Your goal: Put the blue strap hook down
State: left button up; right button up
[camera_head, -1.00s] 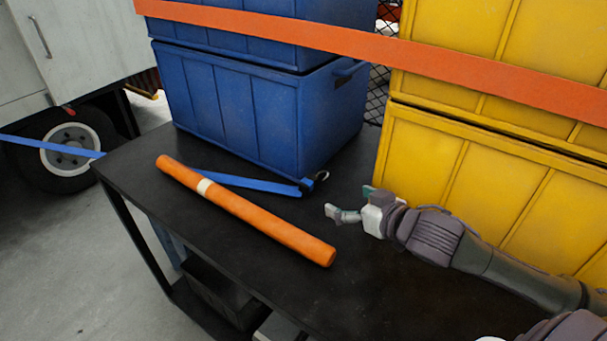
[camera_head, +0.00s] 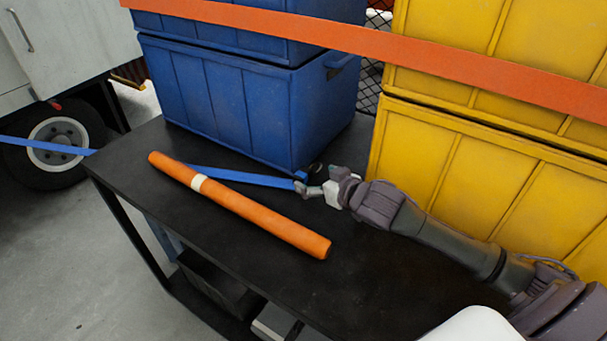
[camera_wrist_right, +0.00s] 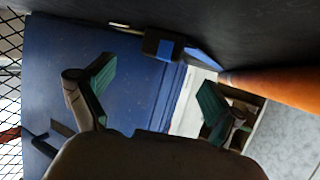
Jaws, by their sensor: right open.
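The blue strap (camera_head: 240,177) runs across the black table, behind the orange roll. Its dark hook (camera_head: 316,169) is at the strap's right end, on the table by the near corner of the lower blue crate. My right gripper (camera_head: 316,188) is at the hook and partly covers it in the head view. In the right wrist view, the hook (camera_wrist_right: 163,47) lies ahead of the two spread fingers (camera_wrist_right: 156,90), apart from both. The right gripper is open and empty. My left gripper is not in view.
An orange roll with a white band (camera_head: 260,217) lies on the black table (camera_head: 370,290). Stacked blue crates (camera_head: 240,105) stand behind, and yellow crates (camera_head: 480,175) stand close behind my right arm. The table's front right is clear.

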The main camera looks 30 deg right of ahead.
aim_at(304, 174)
jog(key=shift+w+p, duration=0.35)
jog(key=shift+w, duration=0.05)
jog(key=p+x, duration=0.1)
jog(key=x, duration=0.2)
jog(key=shift+w+f, duration=0.25)
jog(key=shift+w+a+f, duration=0.1)
jog(key=shift+w+f, duration=0.1)
jog(key=shift+w, duration=0.05)
jog(key=shift+s, duration=0.1)
jog(key=shift+c, duration=0.3)
